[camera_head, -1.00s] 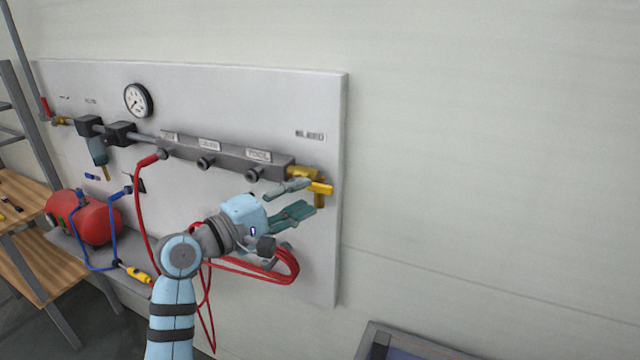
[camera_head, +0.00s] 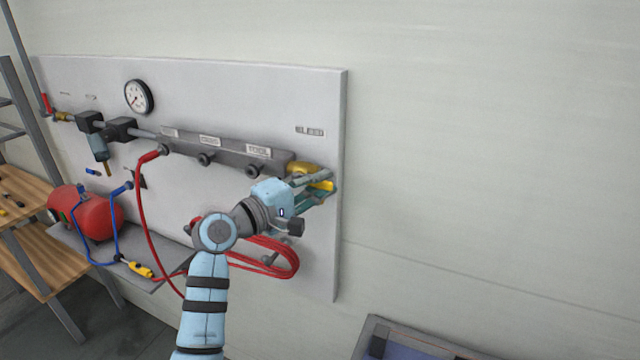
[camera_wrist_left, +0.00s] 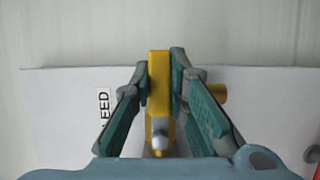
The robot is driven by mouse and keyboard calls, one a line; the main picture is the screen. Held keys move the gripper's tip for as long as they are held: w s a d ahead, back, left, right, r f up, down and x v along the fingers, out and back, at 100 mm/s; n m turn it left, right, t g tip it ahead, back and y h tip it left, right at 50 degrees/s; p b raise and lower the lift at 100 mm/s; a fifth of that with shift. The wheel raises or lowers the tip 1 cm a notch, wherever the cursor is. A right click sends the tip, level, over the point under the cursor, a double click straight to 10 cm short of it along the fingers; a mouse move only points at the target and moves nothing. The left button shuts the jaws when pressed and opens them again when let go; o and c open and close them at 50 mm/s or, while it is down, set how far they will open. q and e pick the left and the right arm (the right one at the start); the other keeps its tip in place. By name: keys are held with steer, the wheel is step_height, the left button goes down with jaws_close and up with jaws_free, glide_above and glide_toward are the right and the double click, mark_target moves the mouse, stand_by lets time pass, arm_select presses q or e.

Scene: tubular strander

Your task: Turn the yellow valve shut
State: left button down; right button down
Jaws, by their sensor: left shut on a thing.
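The yellow valve (camera_head: 322,185) is at the right end of the grey manifold bar on the wall panel, with a brass body (camera_head: 301,168) behind its handle. My left gripper (camera_head: 325,187) is at the valve, its fingers on either side of the yellow handle. In the left wrist view the yellow handle (camera_wrist_left: 159,95) stands between the two teal finger pads, and the gripper (camera_wrist_left: 161,80) is shut on it. In the head view the fingers partly hide the handle. My right gripper is not in view.
The manifold bar (camera_head: 225,150) with several ports runs left of the valve. A coiled red hose (camera_head: 275,270) hangs below my arm. A pressure gauge (camera_head: 139,97) and a red tank (camera_head: 90,218) are at left. The wall right of the panel is bare.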

arm_select(q)
steer(key=r+n, duration=0.1)
steer(key=n, duration=0.1)
steer(key=shift+r+n+t, duration=0.1)
steer(key=shift+n+t, duration=0.3)
steer(key=c, duration=1.5)
jaws_free()
steer(key=shift+c, duration=0.2)
steer(key=v, duration=1.2)
steer(key=shift+a, duration=0.2)
